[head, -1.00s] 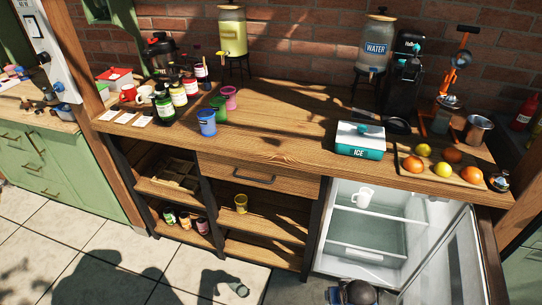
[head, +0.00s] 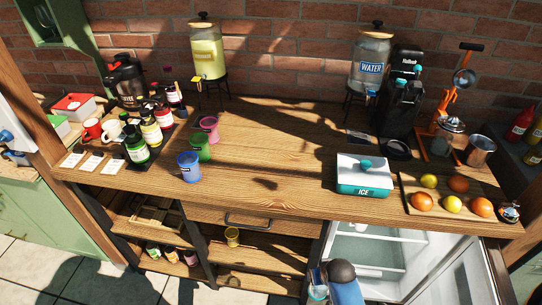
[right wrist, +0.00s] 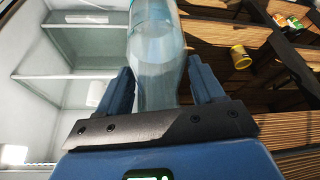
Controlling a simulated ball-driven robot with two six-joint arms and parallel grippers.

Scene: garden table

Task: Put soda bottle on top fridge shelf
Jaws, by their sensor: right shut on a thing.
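In the right wrist view, my right gripper (right wrist: 160,82) is shut on the soda bottle (right wrist: 157,50), a clear, pale blue bottle between its two blue fingers. The bottle's far end runs out of the top of the picture. The open fridge (right wrist: 62,95) with white shelves is on the left of that view, beside the bottle. In the head view the fridge (head: 370,250) is under the counter at the lower right, partly hidden by the counter edge and my arm. My left gripper is not in view.
The fridge door (head: 460,275) stands open to the right. Open wooden shelves with a yellow cup (head: 232,236) are left of the fridge. An ice box (head: 364,176) stands on the counter (head: 270,150) above it.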

